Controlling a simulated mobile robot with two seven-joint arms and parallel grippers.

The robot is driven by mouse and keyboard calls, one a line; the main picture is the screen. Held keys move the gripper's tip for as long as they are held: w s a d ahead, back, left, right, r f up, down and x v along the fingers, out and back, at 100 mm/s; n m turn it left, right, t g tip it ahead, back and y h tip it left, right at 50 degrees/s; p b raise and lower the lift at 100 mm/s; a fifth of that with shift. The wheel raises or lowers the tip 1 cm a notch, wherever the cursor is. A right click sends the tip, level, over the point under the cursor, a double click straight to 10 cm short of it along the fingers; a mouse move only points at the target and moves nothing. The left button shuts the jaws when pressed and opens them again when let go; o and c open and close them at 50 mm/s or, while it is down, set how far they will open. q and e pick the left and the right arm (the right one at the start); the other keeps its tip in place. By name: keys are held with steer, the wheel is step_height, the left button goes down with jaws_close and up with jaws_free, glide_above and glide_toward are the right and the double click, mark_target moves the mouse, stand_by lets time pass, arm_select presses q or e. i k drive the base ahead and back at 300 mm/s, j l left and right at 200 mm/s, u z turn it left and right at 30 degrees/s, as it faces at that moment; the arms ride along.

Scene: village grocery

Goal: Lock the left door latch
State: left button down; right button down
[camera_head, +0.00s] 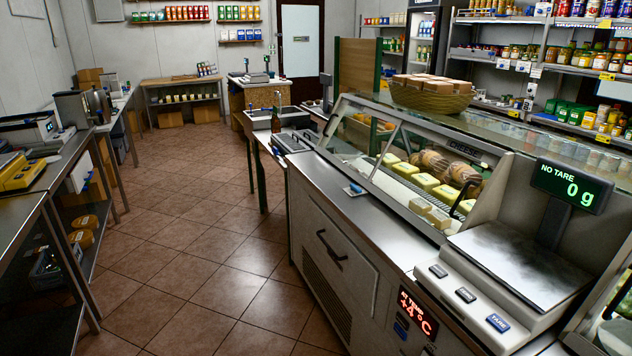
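The cheese display counter (372,226) stands at the right, its sloped glass panels over blocks and wheels of cheese (423,181). I cannot tell whether these panels are fully shut. A lower steel door (335,250) with a black handle (330,248) is in the counter's side and looks shut. A small blue and grey piece (355,190) lies on the steel ledge; I cannot tell whether it is a latch. Neither of my grippers is in view.
A scale (520,262) reading 0 g stands at the right end of the counter. A wicker basket (436,97) sits on its glass top. Steel worktables (60,170) line the left. The tiled floor (195,250) between is clear. A back door (301,40) is shut.

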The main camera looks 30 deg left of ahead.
mark_target(354, 188)
steer(key=i+j+u, duration=0.15)
steer(key=j, duration=0.3)
steer(key=i+j+u, duration=0.15)
steer(key=i+j, duration=0.55)
steer(key=j, duration=0.3)
